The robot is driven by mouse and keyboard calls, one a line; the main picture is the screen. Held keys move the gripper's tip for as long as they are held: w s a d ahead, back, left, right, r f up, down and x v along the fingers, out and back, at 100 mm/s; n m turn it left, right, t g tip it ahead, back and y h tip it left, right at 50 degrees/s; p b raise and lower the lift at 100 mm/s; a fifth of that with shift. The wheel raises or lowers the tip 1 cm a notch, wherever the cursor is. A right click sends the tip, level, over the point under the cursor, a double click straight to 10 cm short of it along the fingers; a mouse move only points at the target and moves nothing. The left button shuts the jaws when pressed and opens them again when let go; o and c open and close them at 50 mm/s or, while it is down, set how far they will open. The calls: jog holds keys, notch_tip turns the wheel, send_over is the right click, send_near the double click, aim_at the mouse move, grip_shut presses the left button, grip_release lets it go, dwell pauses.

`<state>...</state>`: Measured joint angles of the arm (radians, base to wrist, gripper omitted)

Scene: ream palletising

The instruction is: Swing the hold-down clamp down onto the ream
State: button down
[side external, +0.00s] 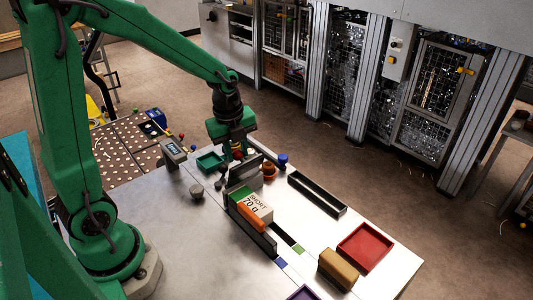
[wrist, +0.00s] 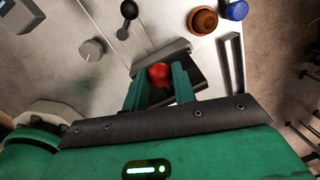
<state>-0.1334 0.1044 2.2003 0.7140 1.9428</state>
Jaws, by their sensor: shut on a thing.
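My gripper (wrist: 159,80) has its two green fingers on either side of a red ball knob (wrist: 159,73), the handle of the hold-down clamp, and is shut on it. In the side view my gripper (side external: 238,150) is at the far end of the ream's holder, with the red knob partly hidden below it. Grey and dark plates (side external: 245,172) stand under the knob; which of them belong to the clamp I cannot tell. The ream (side external: 257,206), a white, orange and green pack marked "SHORT 70 g", lies in a dark holder (side external: 262,240), nearer the camera than my gripper.
An orange-brown button (side external: 268,171) and a blue knob (side external: 283,160) stand close right of my gripper. A green tray (side external: 210,162) and a grey knob (side external: 196,192) are left. A long black tray (side external: 317,194), red tray (side external: 365,247) and tan block (side external: 338,267) lie right.

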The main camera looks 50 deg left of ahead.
jog(key=shift+d+r, duration=0.1)
jog(key=shift+d, duration=0.5)
jog(key=c, duration=1.1)
grip_release()
jog(key=shift+c, duration=0.2)
notch_tip(320, 180, up, 8)
jog(key=s, duration=0.1)
